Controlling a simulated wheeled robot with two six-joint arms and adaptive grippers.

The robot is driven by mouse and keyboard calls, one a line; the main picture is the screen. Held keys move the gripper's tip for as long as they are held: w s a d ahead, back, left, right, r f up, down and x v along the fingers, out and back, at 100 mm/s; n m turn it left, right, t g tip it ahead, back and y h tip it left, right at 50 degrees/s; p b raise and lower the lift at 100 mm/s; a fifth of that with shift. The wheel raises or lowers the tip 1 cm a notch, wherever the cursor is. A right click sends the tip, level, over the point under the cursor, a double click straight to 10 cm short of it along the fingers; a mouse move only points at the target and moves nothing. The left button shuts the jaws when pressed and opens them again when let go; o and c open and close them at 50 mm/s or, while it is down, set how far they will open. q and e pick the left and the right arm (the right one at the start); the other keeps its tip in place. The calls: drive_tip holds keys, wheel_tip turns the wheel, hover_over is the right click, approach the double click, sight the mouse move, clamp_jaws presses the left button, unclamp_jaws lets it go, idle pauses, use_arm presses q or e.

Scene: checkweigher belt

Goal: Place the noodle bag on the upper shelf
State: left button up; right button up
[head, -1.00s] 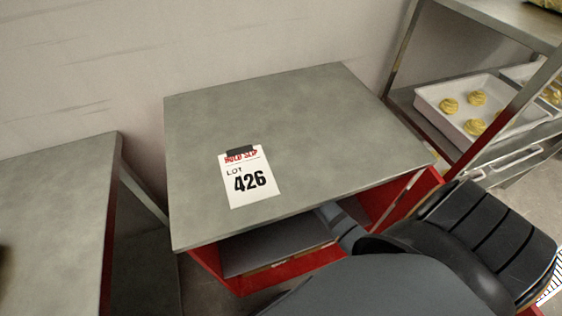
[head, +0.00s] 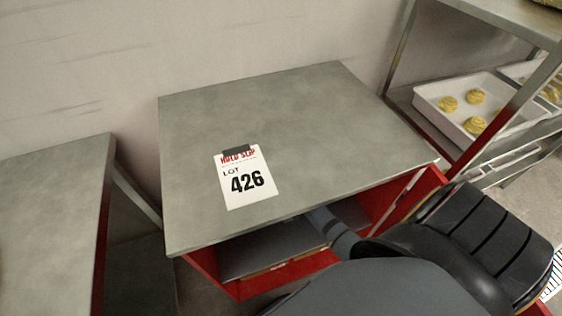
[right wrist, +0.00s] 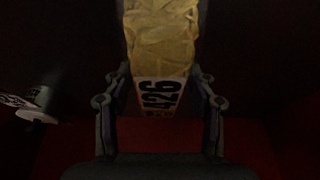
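The noodle bag (right wrist: 160,35) is yellow, with a white label reading 426, and shows in the dark right wrist view. My right gripper (right wrist: 162,60) has a finger along each side of the bag, and both appear to touch it; the fingers look shut on it. In the head view my right arm reaches under the grey top into the red-framed unit, so the gripper and bag are hidden there. The lower shelf (head: 250,255) shows below the upper surface (head: 300,120). A hold slip with lot 426 (head: 245,180) lies on that upper surface. My left gripper is out of view.
Apart from the slip, the grey top is clear. Another grey table (head: 50,200) stands at left. A rack at right holds a white tray (head: 440,102) with yellow noodle nests. A white round object (right wrist: 38,113) shows at left in the wrist view.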

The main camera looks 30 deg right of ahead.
drive_tip(key=shift+o, duration=1)
drive_tip(key=shift+r, duration=0.1)
drive_tip(key=p+v, duration=0.3)
drive_tip(key=v, duration=0.9)
